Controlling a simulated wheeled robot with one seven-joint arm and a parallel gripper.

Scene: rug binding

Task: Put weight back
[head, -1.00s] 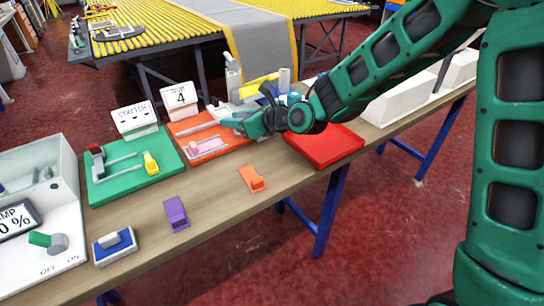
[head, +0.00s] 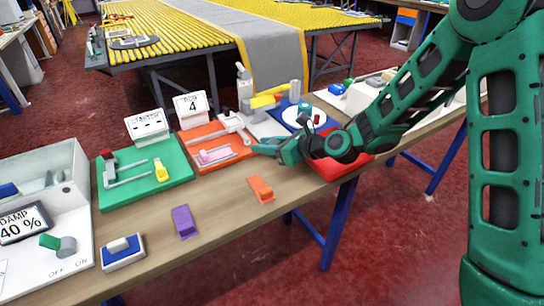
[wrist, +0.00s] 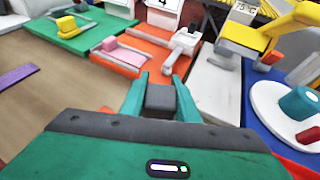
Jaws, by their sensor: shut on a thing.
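My gripper (head: 262,148) is at the front right edge of the orange board, above the wooden table. In the wrist view, its green fingers (wrist: 160,82) are shut on a dark grey block (wrist: 160,99), which may be the weight. The block cannot be made out in the head view. The orange board (head: 238,151) carries a pink piece (head: 214,156) and a white lever-like part (head: 232,122). A sign reading 4 (head: 191,108) stands behind it.
A green board (head: 135,182) with red and yellow sliders lies left. A red tray (head: 350,165) lies under my arm. A blue board with a white disc (head: 303,117) and a yellow arm (head: 264,101) stand behind.

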